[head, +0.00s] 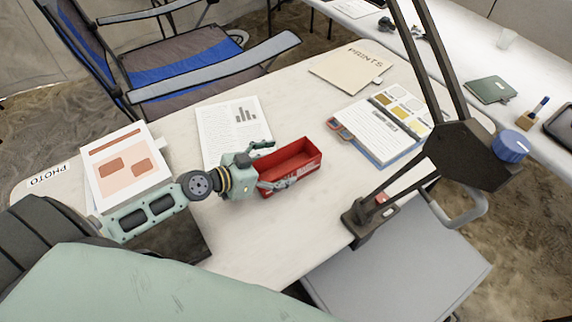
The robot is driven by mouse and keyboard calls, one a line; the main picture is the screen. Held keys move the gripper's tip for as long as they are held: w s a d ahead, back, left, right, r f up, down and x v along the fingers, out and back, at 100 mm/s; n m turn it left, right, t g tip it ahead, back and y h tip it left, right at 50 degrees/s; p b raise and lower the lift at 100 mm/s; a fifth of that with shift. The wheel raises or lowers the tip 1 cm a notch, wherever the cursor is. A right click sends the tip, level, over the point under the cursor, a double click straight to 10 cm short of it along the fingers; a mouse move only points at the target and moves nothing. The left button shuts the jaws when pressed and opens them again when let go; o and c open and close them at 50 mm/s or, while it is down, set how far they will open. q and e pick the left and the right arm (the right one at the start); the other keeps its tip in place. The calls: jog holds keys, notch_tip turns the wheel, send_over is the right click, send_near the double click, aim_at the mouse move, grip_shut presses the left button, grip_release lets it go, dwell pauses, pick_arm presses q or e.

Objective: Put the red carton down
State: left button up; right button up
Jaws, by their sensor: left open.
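The red carton (305,163) is an open-topped box on the white table (240,238), near the middle of the head view. It looks empty and appears to rest on the tabletop. My left gripper (268,164) reaches in from the left and is open. Its fingers lie at the carton's left end, one by the far side and one along the near side. I cannot tell whether they touch the carton. My right gripper is not in view.
A printed sheet (230,125) lies behind the gripper. A photo card (125,166) is at left, a PRINTS folder (350,64) at the back, and a binder with swatches (375,130) at right. A black lamp (465,150) stands on the right edge. The front tabletop is clear.

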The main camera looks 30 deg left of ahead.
pick_arm(q)
jog(key=shift+w+d+f, duration=0.15)
jog(key=shift+w, duration=0.1)
jog(key=shift+c, duration=0.2)
jog(key=shift+s, duration=0.1)
jog(key=c, duration=1.2)
